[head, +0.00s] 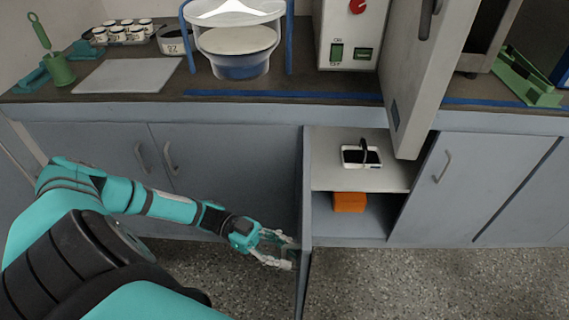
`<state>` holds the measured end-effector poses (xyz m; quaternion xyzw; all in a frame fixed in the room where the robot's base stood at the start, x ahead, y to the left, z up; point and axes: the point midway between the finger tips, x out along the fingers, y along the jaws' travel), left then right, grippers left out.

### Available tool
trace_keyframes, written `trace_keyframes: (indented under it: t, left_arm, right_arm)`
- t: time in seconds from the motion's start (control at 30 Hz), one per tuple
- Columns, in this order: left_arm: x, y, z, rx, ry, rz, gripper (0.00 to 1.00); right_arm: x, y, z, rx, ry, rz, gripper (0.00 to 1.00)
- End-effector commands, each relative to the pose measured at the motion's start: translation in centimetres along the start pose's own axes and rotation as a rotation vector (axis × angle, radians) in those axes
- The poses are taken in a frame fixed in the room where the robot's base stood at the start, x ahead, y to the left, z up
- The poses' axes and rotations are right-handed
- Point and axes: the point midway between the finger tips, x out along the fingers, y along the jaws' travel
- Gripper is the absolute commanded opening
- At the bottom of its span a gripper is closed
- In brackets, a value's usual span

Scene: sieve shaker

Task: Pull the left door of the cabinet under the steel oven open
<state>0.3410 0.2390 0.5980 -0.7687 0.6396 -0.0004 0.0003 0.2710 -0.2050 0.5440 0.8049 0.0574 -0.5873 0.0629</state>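The left door (306,190) of the cabinet under the oven stands open, swung out toward me and seen almost edge-on. Its handle is not clearly visible. The cabinet's right door (432,195) is shut, with a curved handle near its upper left. The steel oven (412,65) stands on the counter above, its own door swung out over the counter's front edge. My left gripper (286,249) is low at the outer, left face of the open cabinet door, close to it. Its fingers look spread; whether they touch the door is unclear. My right gripper is out of view.
Inside the cabinet, a black-and-white item (360,156) lies on the upper shelf and an orange box (349,202) below. Shut grey doors (225,160) are to the left. The speckled floor (420,285) in front is clear. A sieve shaker (240,65) stands on the counter.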

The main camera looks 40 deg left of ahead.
Motion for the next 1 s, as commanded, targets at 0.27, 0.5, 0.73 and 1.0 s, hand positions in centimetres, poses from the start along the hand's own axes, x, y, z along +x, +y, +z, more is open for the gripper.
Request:
trace_keyframes:
  t: [0.27,0.5,0.73,1.0]
  left_arm:
    - [-0.3,0.1,0.1,-0.001,-0.001,0.001,0.20]
    - [-4.0,0.0,0.2,-0.002,-0.005,-0.002,0.20]
    - [-8.9,0.0,0.1,-0.001,-0.004,-0.003,0.20]
    - [-11.8,0.0,0.1,-0.001,-0.001,0.000,0.20]
  right_arm:
    - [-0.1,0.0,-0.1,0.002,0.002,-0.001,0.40]
    - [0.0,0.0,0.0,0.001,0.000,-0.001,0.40]
    - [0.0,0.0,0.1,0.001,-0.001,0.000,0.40]
    - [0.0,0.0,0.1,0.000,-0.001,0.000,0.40]
